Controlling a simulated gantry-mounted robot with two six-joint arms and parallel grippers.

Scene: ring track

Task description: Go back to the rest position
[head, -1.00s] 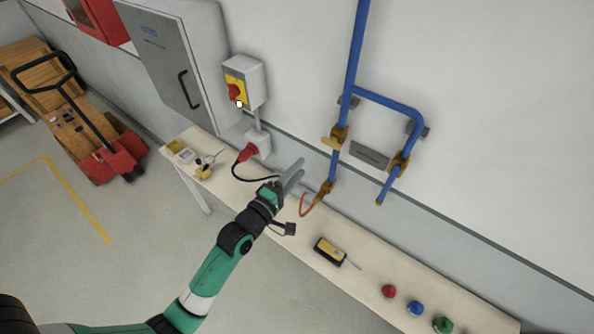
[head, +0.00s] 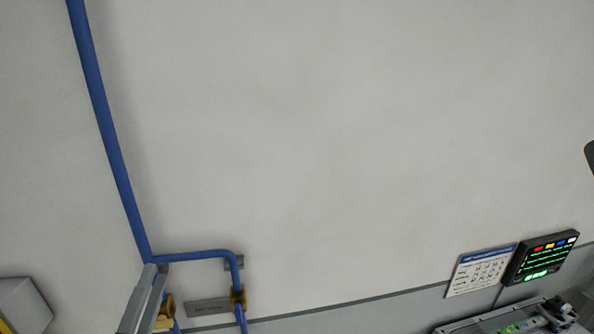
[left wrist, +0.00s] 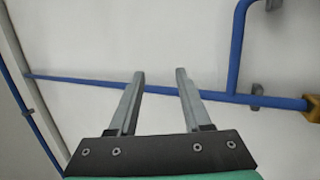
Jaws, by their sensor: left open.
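My left gripper (head: 146,292) shows at the lower left of the head view as grey fingers in front of the wall, just left of a brass valve. In the left wrist view my left gripper (left wrist: 160,74) has two grey fingers spread apart with only wall and pipe behind the gap. It is open and empty. My right gripper is not in view.
Blue pipe (head: 112,155) runs down the wall and branches right, with brass valves (head: 238,296) low down; the pipe (left wrist: 85,80) also crosses behind the fingers in the left wrist view. A lit panel (head: 541,258) and white chart (head: 480,271) are lower right. The middle wall is bare.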

